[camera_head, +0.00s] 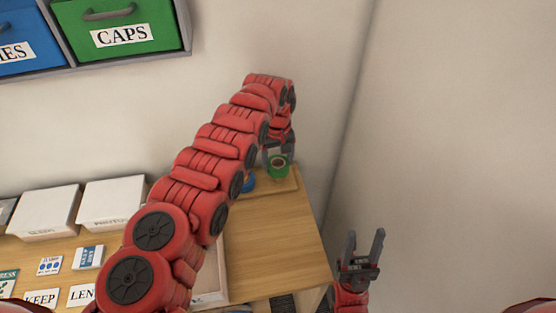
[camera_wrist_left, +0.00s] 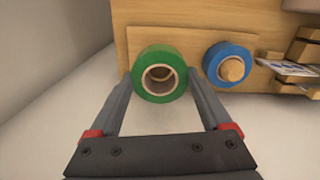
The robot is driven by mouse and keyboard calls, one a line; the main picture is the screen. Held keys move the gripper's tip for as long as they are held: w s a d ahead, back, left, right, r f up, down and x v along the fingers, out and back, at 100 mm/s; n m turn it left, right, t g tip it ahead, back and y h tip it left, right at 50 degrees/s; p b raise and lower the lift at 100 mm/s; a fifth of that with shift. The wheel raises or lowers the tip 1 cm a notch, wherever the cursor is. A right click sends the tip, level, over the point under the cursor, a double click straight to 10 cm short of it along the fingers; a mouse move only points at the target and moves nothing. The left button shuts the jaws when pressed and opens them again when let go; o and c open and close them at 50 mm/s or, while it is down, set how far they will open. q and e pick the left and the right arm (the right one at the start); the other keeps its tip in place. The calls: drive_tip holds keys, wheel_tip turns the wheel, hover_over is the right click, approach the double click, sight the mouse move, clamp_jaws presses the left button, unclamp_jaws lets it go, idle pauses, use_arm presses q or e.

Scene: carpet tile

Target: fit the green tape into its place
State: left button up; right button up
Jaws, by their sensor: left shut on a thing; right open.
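The green tape (camera_head: 278,172) is a short roll with a pale core, at the far right of the desk. My left gripper (camera_head: 279,151) is shut on it. In the left wrist view the green tape (camera_wrist_left: 141,80) sits between the two fingertips, in front of a wooden board (camera_wrist_left: 190,60). I cannot tell whether a peg is inside its core. A blue tape (camera_wrist_left: 228,64) sits beside it around a wooden peg (camera_wrist_left: 232,70). In the head view the blue tape (camera_head: 249,183) is partly hidden by my left arm. My right gripper (camera_head: 365,242) is open and empty, right of the desk.
White boxes (camera_head: 113,201) and label cards (camera_head: 88,258) lie on the desk's left side. A green CAPS bin (camera_head: 122,34) hangs on the wall. The walls meet in a corner close behind and right of the desk. The desk's front right surface (camera_head: 275,245) is clear.

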use_arm(q)
drive_tip(key=shift+f+b, duration=0.85)
drive_tip(key=shift+f, duration=0.45)
drive_tip(key=shift+f, duration=0.35)
drive_tip(key=shift+f+b, duration=0.35)
drive_tip(key=shift+b, duration=0.15)
drive_tip(key=shift+f, duration=0.25)
idle(0.5)
drive_tip(key=o, duration=1.2)
